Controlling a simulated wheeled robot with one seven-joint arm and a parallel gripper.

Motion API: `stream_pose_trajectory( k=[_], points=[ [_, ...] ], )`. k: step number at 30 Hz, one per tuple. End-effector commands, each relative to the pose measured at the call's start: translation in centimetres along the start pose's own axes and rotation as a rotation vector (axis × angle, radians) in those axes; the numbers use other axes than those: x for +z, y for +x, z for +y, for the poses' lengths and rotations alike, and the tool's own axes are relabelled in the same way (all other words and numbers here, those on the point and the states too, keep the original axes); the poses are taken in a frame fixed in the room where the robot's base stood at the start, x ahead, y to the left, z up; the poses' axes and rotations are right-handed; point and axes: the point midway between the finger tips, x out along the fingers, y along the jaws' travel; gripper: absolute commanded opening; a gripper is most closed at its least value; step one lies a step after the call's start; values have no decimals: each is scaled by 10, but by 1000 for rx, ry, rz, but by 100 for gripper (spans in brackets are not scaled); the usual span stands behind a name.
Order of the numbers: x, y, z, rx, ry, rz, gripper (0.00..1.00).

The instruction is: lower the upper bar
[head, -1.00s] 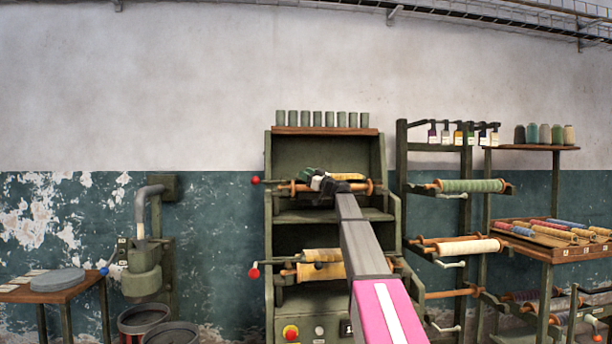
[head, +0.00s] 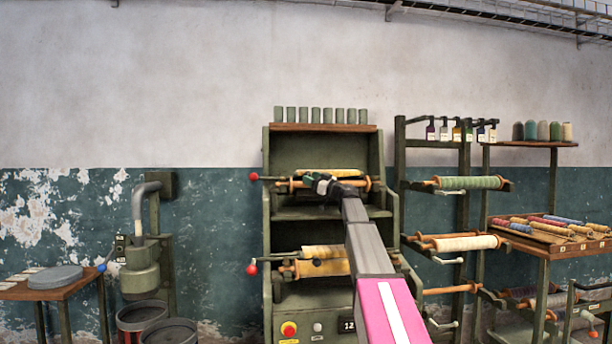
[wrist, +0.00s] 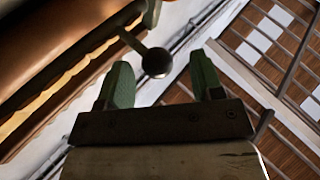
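The green machine (head: 269,220) stands ahead with an upper bar (head: 275,178) and a lower bar (head: 272,259), each ending at the left in a red ball: an upper ball (head: 254,177) and a lower ball (head: 252,269). My gripper (head: 315,183) is in front of the upper roller (head: 350,173), right of the upper red ball, and partly hides the roller. In the wrist view my gripper (wrist: 160,83) has its two green fingers apart. A dark ball (wrist: 156,62) on a thin rod shows in the gap between them; I cannot tell which ball it is or whether it touches.
A rack with thread rolls (head: 470,182) stands close on the right, with a bobbin table (head: 560,248) beside it. At the left are a small table (head: 60,290) and a grey-green wall device (head: 140,270). Cylinders (head: 315,115) line the machine's top shelf.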

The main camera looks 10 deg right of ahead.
Motion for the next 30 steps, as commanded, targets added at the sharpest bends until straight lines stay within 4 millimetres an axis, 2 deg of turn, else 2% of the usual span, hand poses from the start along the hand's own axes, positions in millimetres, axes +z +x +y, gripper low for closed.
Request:
stream_pose_trajectory(
  k=[1,6,12,30],
  points=[
    [-3,-14,-3,1,-1,2,61],
    [-6,-44,-2,2,-3,8,61],
    [-8,-65,-1,3,-4,13,61],
    [-10,-70,0,2,-5,15,61]
  ],
)
